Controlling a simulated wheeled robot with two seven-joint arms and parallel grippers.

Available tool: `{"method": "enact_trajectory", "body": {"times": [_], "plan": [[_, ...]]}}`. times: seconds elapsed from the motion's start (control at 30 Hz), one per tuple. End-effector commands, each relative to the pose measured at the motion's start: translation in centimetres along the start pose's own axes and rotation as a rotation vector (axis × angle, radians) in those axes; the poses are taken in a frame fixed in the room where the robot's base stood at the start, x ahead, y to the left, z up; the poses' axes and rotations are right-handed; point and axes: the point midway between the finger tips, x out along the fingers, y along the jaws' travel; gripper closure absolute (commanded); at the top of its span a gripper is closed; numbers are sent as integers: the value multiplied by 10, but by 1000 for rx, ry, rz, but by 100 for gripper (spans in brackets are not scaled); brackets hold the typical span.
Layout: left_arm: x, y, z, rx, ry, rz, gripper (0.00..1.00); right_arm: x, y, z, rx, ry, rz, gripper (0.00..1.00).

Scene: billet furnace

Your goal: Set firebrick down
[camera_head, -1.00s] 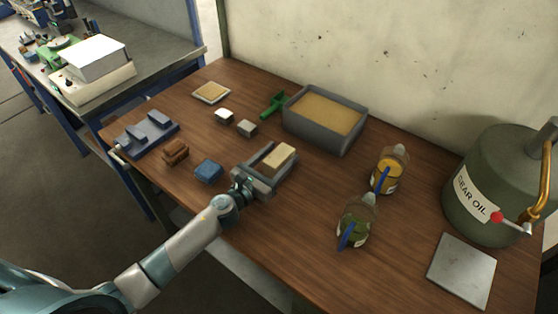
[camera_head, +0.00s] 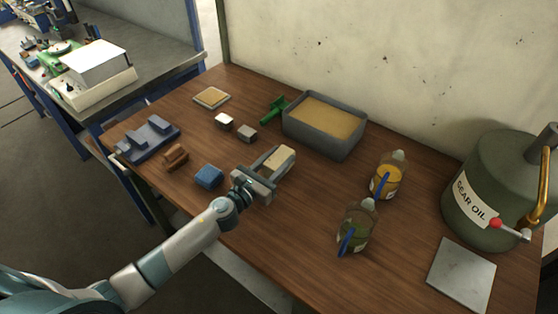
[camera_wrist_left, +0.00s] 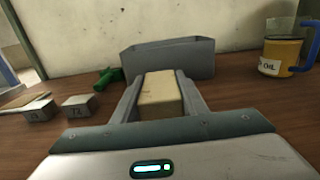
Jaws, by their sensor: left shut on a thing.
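The firebrick (camera_head: 281,158) is a pale cream block at the middle of the wooden table. My left gripper (camera_head: 276,163) is shut on it, with one finger along each long side. In the left wrist view the firebrick (camera_wrist_left: 160,95) lies lengthwise between the two grey fingers (camera_wrist_left: 160,100). Its underside is hidden, so I cannot tell whether it touches the tabletop. My right gripper is not in view.
A grey sand-filled bin (camera_head: 325,124) stands behind the firebrick. A blue block (camera_head: 209,175), brown block (camera_head: 175,157) and two small metal blocks (camera_head: 246,133) lie to the left. Two bottles (camera_head: 388,176) stand to the right. A metal plate (camera_head: 461,273) lies front right.

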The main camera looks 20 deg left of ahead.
Motion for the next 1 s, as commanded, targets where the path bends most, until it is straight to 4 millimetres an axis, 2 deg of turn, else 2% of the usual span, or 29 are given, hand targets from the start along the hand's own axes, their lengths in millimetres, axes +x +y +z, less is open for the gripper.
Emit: {"method": "enact_trajectory", "body": {"times": [0.2, 0.6, 0.8, 1.0], "plan": [[0, 1, 34, 6, -2, -2, 97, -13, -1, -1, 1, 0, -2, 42], [-50, -64, 76, -1, -2, -3, 97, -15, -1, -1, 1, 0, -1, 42], [-65, -84, 91, -1, -2, -2, 97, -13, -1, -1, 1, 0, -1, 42], [-71, -92, 97, -1, 0, 0, 97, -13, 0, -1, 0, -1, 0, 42]]}}
